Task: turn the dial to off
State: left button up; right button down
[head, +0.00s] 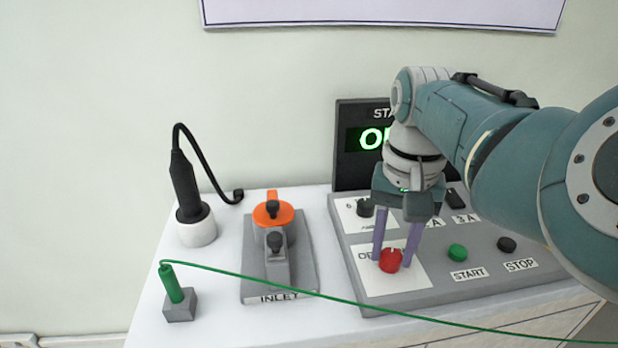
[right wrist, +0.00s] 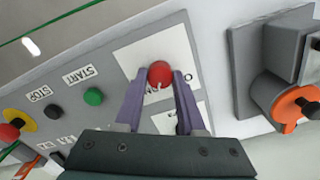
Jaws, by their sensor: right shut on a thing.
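The red dial (head: 391,261) sits on a white label plate (head: 405,284) at the front left of the grey control panel. It also shows in the right wrist view (right wrist: 160,73). A small pale mark on it points roughly toward the back of the panel in the head view. Lettering starting with "O" stands left of the dial; the rest is hidden by a finger. My right gripper (head: 395,259) points down with its purple fingers on either side of the dial, shut on it. The right wrist view also shows the fingers (right wrist: 158,84) at its sides. My left gripper is out of view.
A green START button (head: 457,252) and black STOP button (head: 506,244) stand right of the dial. A black knob (head: 365,207) is behind it. My arm partly covers the green-lit display (head: 362,138). A green cable (head: 260,281) crosses in front of the orange-handled inlet valve (head: 272,213).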

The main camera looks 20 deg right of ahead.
jog(key=n+p, duration=0.1)
jog(key=n, duration=0.1)
jog(key=shift+r+n+p, duration=0.15)
jog(key=shift+n+p, duration=0.15)
jog(key=shift+n, duration=0.1)
jog(key=n+p, duration=0.1)
jog(key=n, duration=0.2)
jog(key=shift+n, duration=0.3)
jog(key=n+p, duration=0.1)
jog(key=n, duration=0.2)
jog(key=shift+n, duration=2.3)
jog(key=c, duration=0.5)
grip_release()
